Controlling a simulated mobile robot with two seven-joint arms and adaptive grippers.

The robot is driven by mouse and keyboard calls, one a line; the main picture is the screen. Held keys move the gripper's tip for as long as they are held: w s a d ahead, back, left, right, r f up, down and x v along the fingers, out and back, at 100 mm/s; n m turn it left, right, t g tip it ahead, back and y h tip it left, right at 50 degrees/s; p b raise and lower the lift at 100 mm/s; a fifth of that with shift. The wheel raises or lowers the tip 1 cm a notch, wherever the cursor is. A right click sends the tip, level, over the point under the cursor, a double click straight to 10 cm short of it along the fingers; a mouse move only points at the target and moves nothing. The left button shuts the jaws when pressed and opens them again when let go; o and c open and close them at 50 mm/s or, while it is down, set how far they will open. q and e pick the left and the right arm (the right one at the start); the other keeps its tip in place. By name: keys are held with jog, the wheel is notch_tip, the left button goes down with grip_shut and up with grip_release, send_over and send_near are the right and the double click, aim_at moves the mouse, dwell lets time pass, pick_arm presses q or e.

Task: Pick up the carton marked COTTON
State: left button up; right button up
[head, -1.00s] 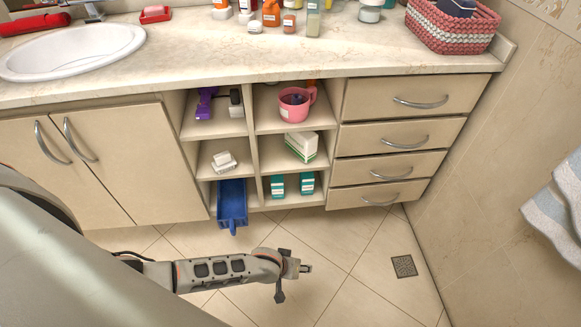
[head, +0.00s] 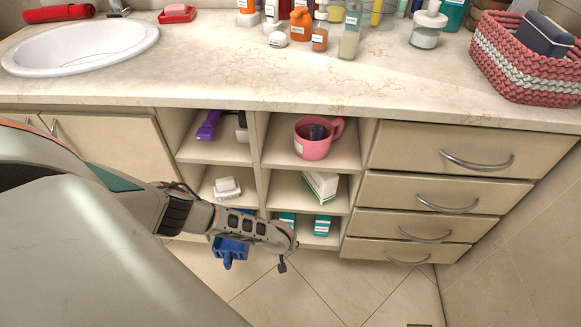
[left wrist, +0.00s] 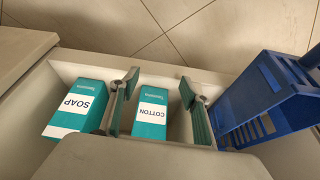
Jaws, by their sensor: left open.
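The COTTON carton (left wrist: 150,112) is teal and white and stands in the bottom cubby of the vanity. In the head view it is the left teal carton (head: 287,219), partly hidden by my left arm. My left gripper (left wrist: 159,84) is open, and in the wrist view its fingers appear on either side of the COTTON carton. I cannot tell whether they touch it.
The similar SOAP carton (left wrist: 75,106) stands beside it, right of it in the head view (head: 322,225). A blue dustpan-like thing (left wrist: 265,100) is close on the other side. A white-green box (head: 322,187) and pink mug (head: 313,141) sit in cubbies above.

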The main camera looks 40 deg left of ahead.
pick_arm(q)
jog(key=w+a, duration=0.1)
jog(key=w+a+b, duration=0.1)
jog(key=w, duration=0.1)
jog(key=w+b, duration=0.1)
jog(key=w, duration=0.1)
jog(key=shift+a+f, duration=0.25)
jog(key=shift+a, duration=0.15)
jog(key=shift+f+b, duration=0.35)
jog(key=shift+b, duration=0.05)
jog(key=shift+w+a, duration=0.1)
jog(key=shift+w, duration=0.05)
jog(key=shift+w+r, duration=0.1)
jog(key=shift+w, duration=0.05)
jog(key=c, duration=0.9)
jog(key=shift+c, duration=0.3)
pick_arm(e)
jog(key=shift+w+a+r+t+y, duration=0.15)
jog(key=shift+w+a+t+y, duration=0.15)
jog(key=shift+w+a, duration=0.3)
